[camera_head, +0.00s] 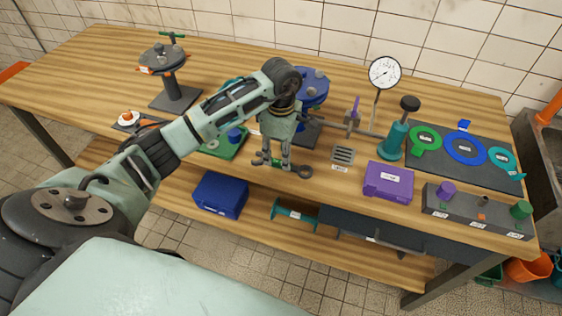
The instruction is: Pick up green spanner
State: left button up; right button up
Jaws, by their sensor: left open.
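The green spanner (304,171) lies near the front edge of the wooden workbench. It has dark metal ends and a green middle part. My left gripper (276,160) points down right over the spanner's middle, with its fingers apart on either side of the green part. The fingers partly cover the spanner. I cannot tell whether they touch it. My right gripper is not in view.
A purple case (389,181) and a grey block with knobs (478,211) stand to the right. A small grate (343,154), a teal pump (393,141) and a blue valve (313,84) stand nearby. A blue box (220,195) is on the lower shelf.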

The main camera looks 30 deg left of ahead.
aim_at(281, 162)
pick_arm(q)
jog(key=shift+f+p, duration=0.3)
jog(key=shift+f, duration=1.35)
jog(key=shift+c, duration=0.2)
grip_shut()
